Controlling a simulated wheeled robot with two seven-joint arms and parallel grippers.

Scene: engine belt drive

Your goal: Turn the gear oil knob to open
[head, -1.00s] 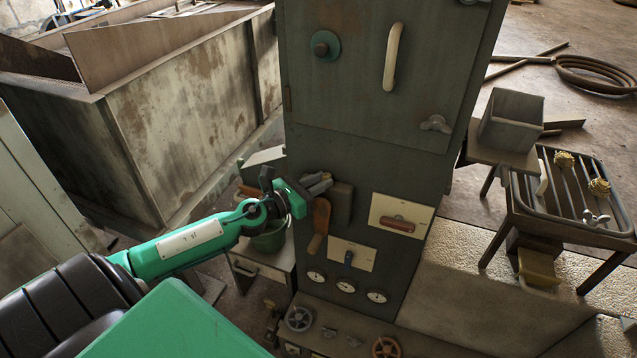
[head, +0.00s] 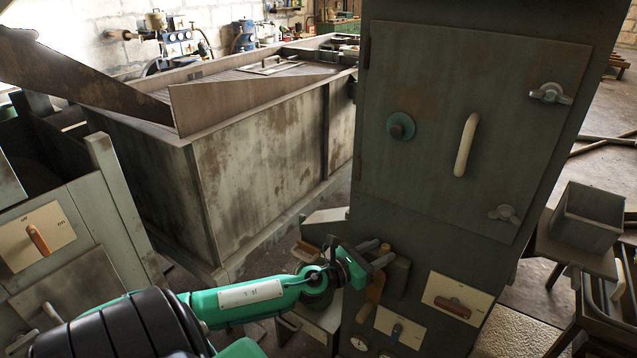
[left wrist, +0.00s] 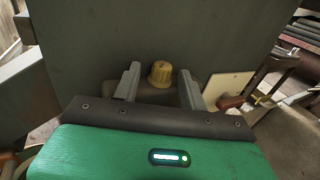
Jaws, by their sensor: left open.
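The fingers are apart, one on each side of the knob, with a gap visible to each side. In the head view my left gripper (head: 377,254) is at the cabinet front, beside a dark box with an orange-brown lever (head: 374,288). There the gripper largely hides the knob. I cannot read a label that names it as the gear oil knob. My right gripper is not in view.
The tall green cabinet (head: 440,215) has a door with a pale handle (head: 466,145) and a round teal knob (head: 401,126). A large rusty tank (head: 260,165) stands behind.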

